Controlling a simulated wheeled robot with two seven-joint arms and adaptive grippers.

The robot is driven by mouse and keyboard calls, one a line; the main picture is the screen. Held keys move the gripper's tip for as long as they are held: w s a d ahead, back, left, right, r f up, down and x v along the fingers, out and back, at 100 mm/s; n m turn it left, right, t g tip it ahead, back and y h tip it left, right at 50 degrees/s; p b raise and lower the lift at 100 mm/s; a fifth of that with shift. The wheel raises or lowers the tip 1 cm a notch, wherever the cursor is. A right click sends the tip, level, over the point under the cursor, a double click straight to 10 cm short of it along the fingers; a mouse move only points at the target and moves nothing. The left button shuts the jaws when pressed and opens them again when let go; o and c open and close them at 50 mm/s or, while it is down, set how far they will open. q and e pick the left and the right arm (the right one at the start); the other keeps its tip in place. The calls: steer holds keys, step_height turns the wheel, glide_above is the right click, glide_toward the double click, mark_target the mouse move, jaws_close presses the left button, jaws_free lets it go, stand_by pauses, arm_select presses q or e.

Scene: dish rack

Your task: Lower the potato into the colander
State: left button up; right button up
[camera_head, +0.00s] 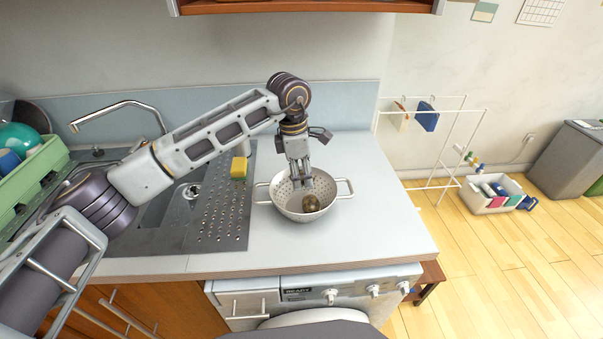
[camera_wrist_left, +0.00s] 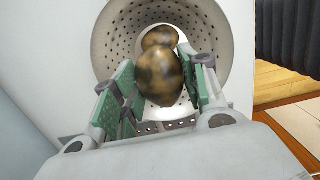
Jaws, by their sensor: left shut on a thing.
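The white colander (camera_head: 335,208) with two handles stands on the counter near its right part. My left gripper (camera_head: 301,183) points down into the colander's opening. In the left wrist view the gripper (camera_wrist_left: 160,95) has its green-padded fingers on both sides of a mottled brown potato (camera_wrist_left: 162,80) and is shut on it. A second brown potato (camera_wrist_left: 160,37) shows behind it inside the perforated colander (camera_wrist_left: 205,30). In the head view one brown potato (camera_head: 311,203) shows in the bowl just below the fingertips. My right gripper is not in view.
A yellow sponge (camera_head: 239,167) stands on the steel drainboard (camera_head: 222,215) left of the colander. The sink tap (camera_head: 120,105) and a green dish rack (camera_head: 35,165) are farther left. The counter (camera_head: 385,220) right of the colander is clear.

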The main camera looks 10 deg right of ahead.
arm_select(q)
steer(key=shift+f+b, duration=0.75)
steer(key=shift+f, duration=0.35)
steer(key=shift+f+b, duration=0.65)
steer(key=shift+f, duration=0.35)
steer(key=shift+f+b, duration=1)
steer(key=shift+f, duration=0.4)
stand_by(1.9)
steer(key=o, duration=1.1)
steer(key=shift+r, duration=0.15)
steer(key=shift+a+r, duration=0.2)
steer(key=shift+r, duration=1.05)
steer(key=shift+a+r, duration=0.2)
steer(key=shift+r, duration=1.1)
steer(key=shift+a+r, duration=0.2)
steer(key=shift+r, duration=1.05)
